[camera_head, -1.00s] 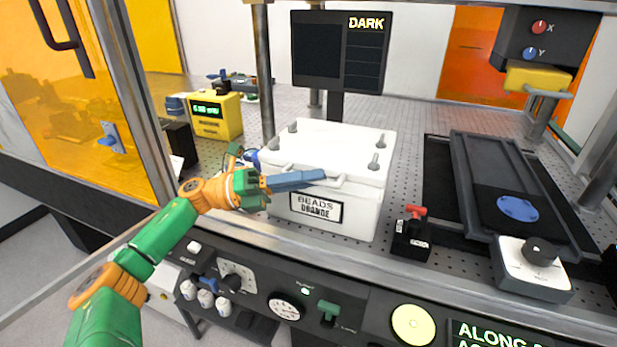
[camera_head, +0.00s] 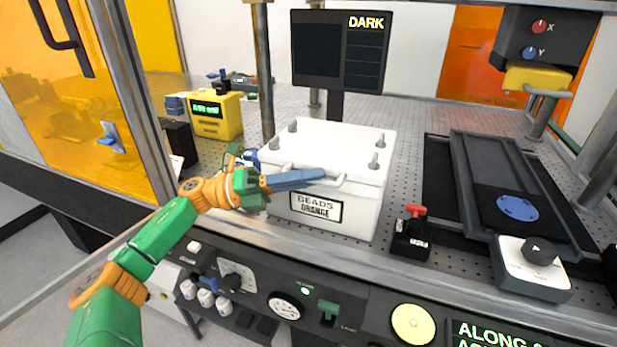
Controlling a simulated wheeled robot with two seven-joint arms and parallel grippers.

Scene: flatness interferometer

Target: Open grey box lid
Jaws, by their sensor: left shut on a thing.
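The box (camera_head: 355,205) is pale grey-white, with a label on its front. It stands on the perforated table. Its lid (camera_head: 330,145) lies flat on top and looks closed, with several small grey posts on it. A light handle bar (camera_head: 335,180) runs along the lid's front edge. My left gripper (camera_head: 322,175) reaches in from the left with its blue fingers shut on the handle. The fingers hide part of the handle and the lid's front edge. My right gripper is not in view.
A black monitor (camera_head: 338,50) reading DARK stands behind the box. A yellow meter (camera_head: 215,116) is at the left. A red-topped switch block (camera_head: 411,233) stands right of the box, with a dark stage with a blue disc (camera_head: 517,208) beyond it. An orange panel door (camera_head: 75,90) is at far left.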

